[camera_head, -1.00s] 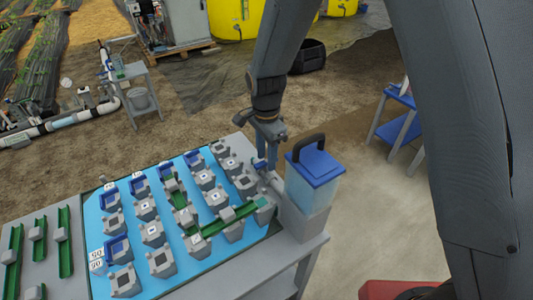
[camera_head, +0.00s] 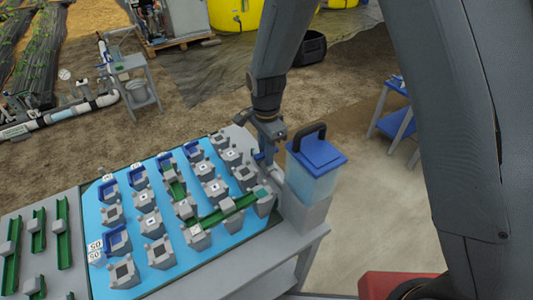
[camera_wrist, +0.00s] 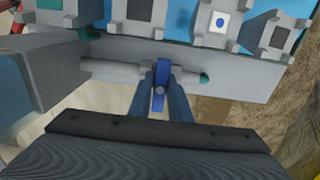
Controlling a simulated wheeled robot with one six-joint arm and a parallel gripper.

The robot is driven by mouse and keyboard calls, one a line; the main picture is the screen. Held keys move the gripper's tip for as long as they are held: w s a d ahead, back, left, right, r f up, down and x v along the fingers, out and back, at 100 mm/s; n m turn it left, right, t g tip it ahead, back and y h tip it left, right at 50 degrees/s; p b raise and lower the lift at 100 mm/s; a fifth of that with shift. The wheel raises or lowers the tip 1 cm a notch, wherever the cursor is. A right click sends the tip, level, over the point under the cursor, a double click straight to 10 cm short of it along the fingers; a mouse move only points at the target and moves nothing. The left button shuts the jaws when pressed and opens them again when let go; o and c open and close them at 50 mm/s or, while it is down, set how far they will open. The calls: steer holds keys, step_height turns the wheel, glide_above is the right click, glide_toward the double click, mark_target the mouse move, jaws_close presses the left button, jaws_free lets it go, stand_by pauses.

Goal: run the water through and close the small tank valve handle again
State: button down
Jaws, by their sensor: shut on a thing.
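The small tank (camera_head: 313,183) stands at the right end of the table, with a blue lid and dark handle and a clear body showing pale blue. A grey pipe with a valve runs from it beside the board. My gripper (camera_head: 262,155) reaches down at this pipe, left of the tank. In the wrist view, my gripper (camera_wrist: 162,98) is shut on the blue valve handle (camera_wrist: 161,76), one finger on each side. The handle lies roughly across the pipe (camera_wrist: 112,69). Its far end meets the valve body. I cannot see flowing water.
A blue board (camera_head: 134,233) carries several grey blocks and green channels close to the valve. Loose green channels (camera_head: 62,240) lie on the table's left part. A blue-topped stand (camera_head: 393,125) is at right, and bare ground lies behind the table.

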steer(key=n+p, duration=0.1)
steer(key=n, duration=0.9)
steer(key=n+p, duration=0.1)
steer(key=n, duration=0.8)
steer(key=c, duration=1.6)
jaws_free()
step_height(320, 180, up, 10)
steer(key=p, duration=0.6)
steer(key=shift+p, duration=0.3)
